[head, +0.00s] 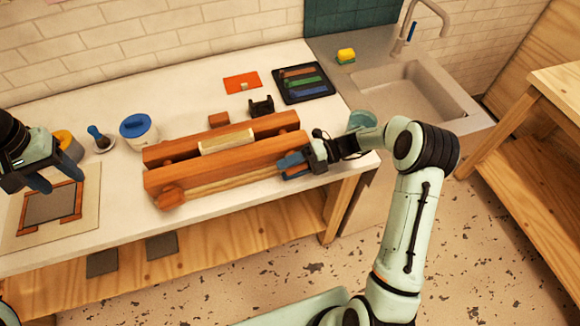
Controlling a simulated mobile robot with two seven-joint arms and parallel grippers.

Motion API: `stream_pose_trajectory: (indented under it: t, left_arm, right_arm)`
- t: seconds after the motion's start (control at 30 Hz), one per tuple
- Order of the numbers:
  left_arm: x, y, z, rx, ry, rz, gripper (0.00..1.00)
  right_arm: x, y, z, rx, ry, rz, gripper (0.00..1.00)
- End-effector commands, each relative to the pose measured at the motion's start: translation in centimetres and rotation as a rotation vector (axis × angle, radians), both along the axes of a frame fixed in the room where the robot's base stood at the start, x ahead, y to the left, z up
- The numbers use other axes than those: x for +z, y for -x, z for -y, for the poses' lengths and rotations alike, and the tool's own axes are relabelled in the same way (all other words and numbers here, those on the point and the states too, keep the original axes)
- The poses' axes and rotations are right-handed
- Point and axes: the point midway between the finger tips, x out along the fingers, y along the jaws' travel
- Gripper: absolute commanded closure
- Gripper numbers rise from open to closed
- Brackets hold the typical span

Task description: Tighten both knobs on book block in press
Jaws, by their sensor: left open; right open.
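The wooden press (210,168) lies on the white counter, its two beams running left to right. A pale book block (229,138) sits between the beams near the middle. The left knob (171,196) sticks out from the front beam. My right gripper (291,163) is open at the right end of the front beam, where its blue fingers and body hide most of the right knob. I cannot tell whether the fingers touch it. My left gripper (55,180) is open and empty at the far left, above a framed board (52,205).
A white tub with a blue lid (138,130) and a blue-handled brush (98,137) stand left of the press. A black holder (261,106), an orange card (242,83) and a dark tray (303,83) lie behind it. A sink (405,90) is at right.

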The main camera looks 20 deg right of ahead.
Motion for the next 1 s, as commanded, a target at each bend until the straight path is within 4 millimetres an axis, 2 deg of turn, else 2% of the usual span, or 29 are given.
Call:
stream_pose_trajectory:
  t: [0.03, 0.07, 0.2, 0.37, 0.7, 1.0]
  left_arm:
    - [0.00, 0.00, 0.00, 0.000, 0.000, 0.000, 0.43]
    - [0.00, 0.00, 0.00, 0.000, 0.000, 0.000, 0.43]
    - [0.00, 0.00, 0.00, 0.000, 0.000, 0.000, 0.43]
    - [0.00, 0.00, 0.00, 0.000, 0.000, 0.000, 0.43]
    - [-0.01, 0.00, 0.00, 0.000, 0.000, 0.000, 0.43]
    - [-0.01, 0.01, 0.00, 0.000, 0.000, 0.000, 0.43]
  right_arm:
    - [-0.01, 0.00, 0.01, 0.000, 0.000, 0.000, 0.45]
    - [-0.01, 0.00, 0.01, 0.000, 0.000, 0.000, 0.51]
    - [0.00, 0.00, 0.03, 0.000, 0.000, 0.000, 0.96]
    - [-0.04, 0.01, 0.05, -0.001, -0.021, -0.003, 0.96]
    - [0.45, 0.00, 0.04, -0.002, -0.335, -0.001, 0.96]
    - [0.57, 0.02, 0.06, -0.001, -0.351, 0.001, 0.96]
